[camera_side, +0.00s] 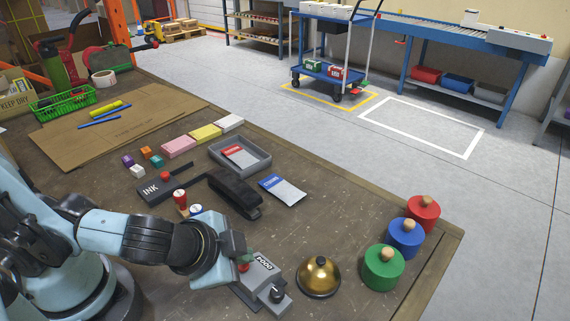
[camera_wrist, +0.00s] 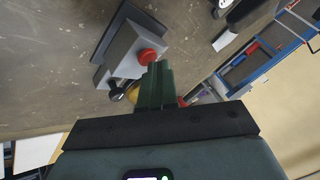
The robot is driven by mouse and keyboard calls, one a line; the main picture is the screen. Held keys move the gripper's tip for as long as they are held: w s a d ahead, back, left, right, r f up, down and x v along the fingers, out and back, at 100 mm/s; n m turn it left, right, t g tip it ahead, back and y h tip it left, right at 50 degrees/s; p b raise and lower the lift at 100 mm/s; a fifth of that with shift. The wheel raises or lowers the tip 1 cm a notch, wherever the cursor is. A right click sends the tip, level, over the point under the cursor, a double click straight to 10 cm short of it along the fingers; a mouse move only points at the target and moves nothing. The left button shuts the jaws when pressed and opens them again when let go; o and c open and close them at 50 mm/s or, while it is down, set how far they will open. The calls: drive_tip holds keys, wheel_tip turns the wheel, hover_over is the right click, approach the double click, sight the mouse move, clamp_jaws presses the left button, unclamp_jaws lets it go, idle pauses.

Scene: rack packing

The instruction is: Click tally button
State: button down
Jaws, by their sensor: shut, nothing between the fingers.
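The tally counter (camera_side: 262,271) is a grey box on the bench with a small number display and a dark knob at its front right. Its red button (camera_side: 243,267) is partly hidden beside my gripper (camera_side: 246,256) in the side view. In the wrist view the counter (camera_wrist: 127,52) lies at upper left, with the red button (camera_wrist: 148,57) on its near side.
A brass bell (camera_side: 318,277) stands right of the counter, with green (camera_side: 383,268), blue (camera_side: 406,238) and red (camera_side: 422,213) round wooden-knobbed pieces beyond.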

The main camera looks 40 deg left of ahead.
sight(241, 267)
drive_tip(key=shift+r, duration=0.9)
wheel_tip(241, 267, up, 5)
idle(0.7)
drive_tip(key=shift+a, duration=0.15)
idle(0.3)
drive_tip(key=shift+w+a+f+n, duration=0.1)
drive_tip(key=shift+w+a+n, duration=0.1)
drive_tip(key=shift+a+n, duration=0.1)
drive_tip(key=w+a+r+n, duration=0.1)
drive_tip(key=w+a+n, duration=0.2)
drive_tip(key=a, duration=0.3)
drive_tip(key=w+a+n, duration=0.3)
drive_tip(key=a+n, duration=0.1)
drive_tip(key=a, duration=0.2)
drive_tip(key=shift+w+a+r+h, duration=0.2)
drive_tip(key=shift+a+r+h, duration=0.05)
drive_tip(key=shift+r+h, duration=0.15)
